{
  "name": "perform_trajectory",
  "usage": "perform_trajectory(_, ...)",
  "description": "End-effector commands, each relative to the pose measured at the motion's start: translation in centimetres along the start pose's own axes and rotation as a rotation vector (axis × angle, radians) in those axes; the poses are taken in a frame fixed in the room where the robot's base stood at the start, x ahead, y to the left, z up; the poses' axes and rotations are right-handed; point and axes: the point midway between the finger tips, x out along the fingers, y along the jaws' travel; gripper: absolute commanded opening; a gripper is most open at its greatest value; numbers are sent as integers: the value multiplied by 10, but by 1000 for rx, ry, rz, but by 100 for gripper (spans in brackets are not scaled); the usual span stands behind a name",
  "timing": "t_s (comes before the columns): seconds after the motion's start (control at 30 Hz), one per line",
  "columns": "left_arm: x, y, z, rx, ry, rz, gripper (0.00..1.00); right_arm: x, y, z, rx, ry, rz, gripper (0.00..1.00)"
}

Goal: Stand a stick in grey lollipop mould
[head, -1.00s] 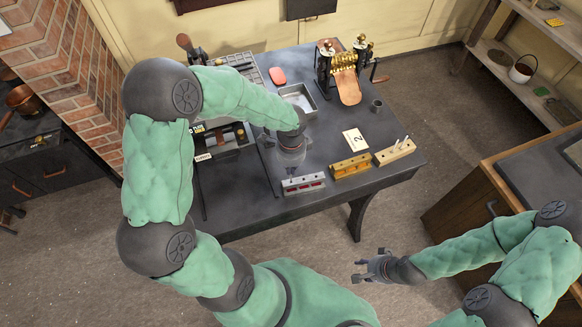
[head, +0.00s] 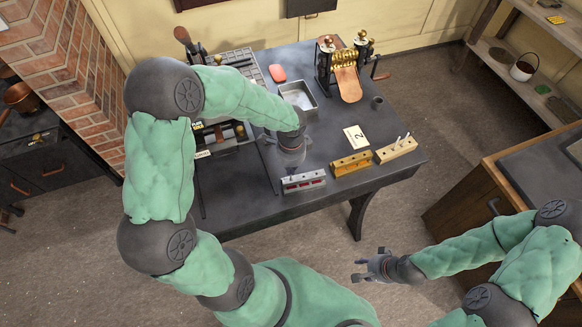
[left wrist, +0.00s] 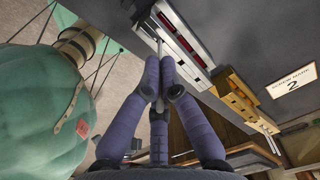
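The grey lollipop mould (head: 304,183), with red showing in its face, stands at the front edge of the dark table. It also shows in the left wrist view (left wrist: 186,38). My left gripper (head: 279,180) is just beside and above the mould's left end. In the left wrist view its fingers (left wrist: 160,78) are closed together on a thin pale stick (left wrist: 159,46), whose tip reaches the near end of the mould. I cannot tell whether the tip is inside a hole. My right gripper (head: 366,267) is open and empty, away from the table.
A brass-coloured mould (head: 351,164) and a wooden block (head: 396,150) with upright sticks stand right of the grey mould. Behind are a number 2 card (head: 355,137), a metal tray (head: 298,96) and a brass roller machine (head: 342,67).

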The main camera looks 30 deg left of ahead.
Motion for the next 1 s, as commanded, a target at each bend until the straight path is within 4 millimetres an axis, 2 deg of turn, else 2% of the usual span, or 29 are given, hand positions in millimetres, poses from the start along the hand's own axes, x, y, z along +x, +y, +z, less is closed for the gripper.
perform_trajectory(1.0, 23, 0, 0, 0, 0, 0, 0, 16, 6, -1, 0, 0, 0, 40)
